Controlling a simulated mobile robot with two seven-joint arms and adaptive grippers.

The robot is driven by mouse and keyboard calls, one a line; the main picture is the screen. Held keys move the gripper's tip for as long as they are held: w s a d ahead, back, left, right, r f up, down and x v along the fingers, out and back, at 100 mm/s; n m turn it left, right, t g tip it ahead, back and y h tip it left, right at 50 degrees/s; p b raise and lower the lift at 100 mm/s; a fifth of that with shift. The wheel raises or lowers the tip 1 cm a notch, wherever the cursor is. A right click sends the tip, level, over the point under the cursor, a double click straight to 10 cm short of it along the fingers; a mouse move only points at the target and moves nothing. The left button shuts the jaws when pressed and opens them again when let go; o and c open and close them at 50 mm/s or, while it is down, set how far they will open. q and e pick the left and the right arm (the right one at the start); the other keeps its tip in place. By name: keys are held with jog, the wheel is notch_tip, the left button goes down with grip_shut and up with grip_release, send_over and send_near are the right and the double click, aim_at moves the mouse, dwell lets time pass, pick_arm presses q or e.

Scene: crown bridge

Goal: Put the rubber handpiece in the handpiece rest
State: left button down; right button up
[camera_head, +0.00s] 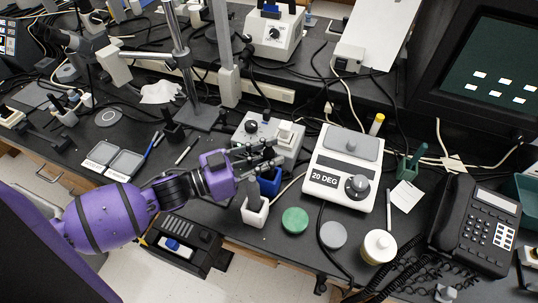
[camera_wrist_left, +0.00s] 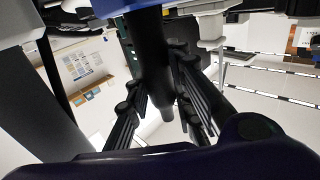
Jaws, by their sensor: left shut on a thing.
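My left gripper (camera_head: 268,158) reaches in from the left over the desk. In the left wrist view its fingers (camera_wrist_left: 160,105) are closed around a dark, rod-like piece, which I take to be the rubber handpiece (camera_wrist_left: 152,60). In the head view a grey shaft (camera_head: 255,192) runs from below the fingers down to a small white open box, which looks like the handpiece rest (camera_head: 254,216). Whether the shaft is inside the box or in front of its opening is hard to tell. A blue holder (camera_head: 270,185) stands right behind the white box. My right gripper is not in view.
A white unit marked 20 DEG (camera_head: 342,168) stands to the right. A green disc (camera_head: 295,220), a grey disc (camera_head: 333,235) and a cream jar (camera_head: 379,247) lie in front of it. A grey control box (camera_head: 268,137) stands behind the gripper. A telephone (camera_head: 475,225) is far right.

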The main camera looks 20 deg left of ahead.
pick_arm(q)
jog(key=shift+f, duration=0.15)
jog(key=c, duration=1.6)
grip_release()
jog(key=shift+o, duration=0.2)
jog(key=shift+r, duration=0.2)
jog(key=b+v, duration=0.1)
jog(key=v, duration=1.1)
